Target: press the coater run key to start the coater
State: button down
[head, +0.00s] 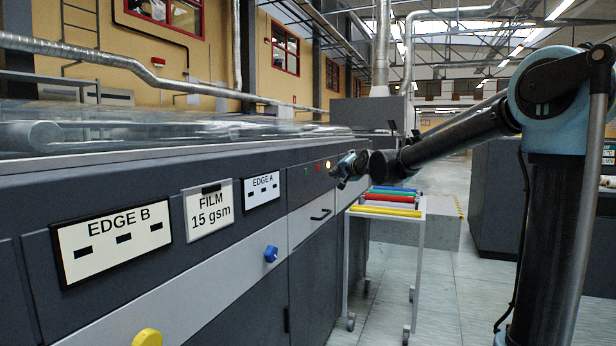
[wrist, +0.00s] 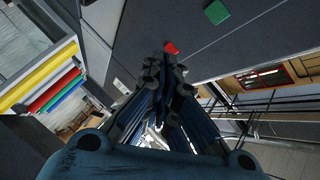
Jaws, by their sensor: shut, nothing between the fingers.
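The coater's dark front panel carries a small green key (head: 306,170), a red key (head: 318,168) and a glowing lamp (head: 327,164) in the head view. No lettering that names the run key is readable. In the wrist view the green key (wrist: 216,12) is at the top, and the red key (wrist: 171,47) shows just beyond my fingertips. My gripper (head: 342,176) is shut and empty, to the right of the keys. In the wrist view my gripper (wrist: 166,62) points toward the red key; whether it touches is unclear.
A white cart (head: 388,212) with coloured bars stands below my arm. The panel also has a blue knob (head: 271,254), a yellow knob (head: 147,338), a FILM 15 gsm card (head: 209,211) and the EDGE B plate (head: 112,241). The aisle floor is open.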

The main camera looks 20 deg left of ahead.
jog(key=a, duration=0.8)
jog(key=shift+w, duration=0.3)
jog(key=shift+a, duration=0.15)
dwell(1.2)
jog(key=shift+a, duration=0.3)
jog(key=shift+a+r, duration=0.1)
jog(key=shift+a, duration=0.35)
dwell(0.7)
jog(key=shift+d, duration=0.15)
jog(key=shift+s+d, duration=0.1)
jog(key=shift+d, duration=0.6)
jog(key=shift+s+d, duration=0.2)
jog(key=shift+d, duration=2.3)
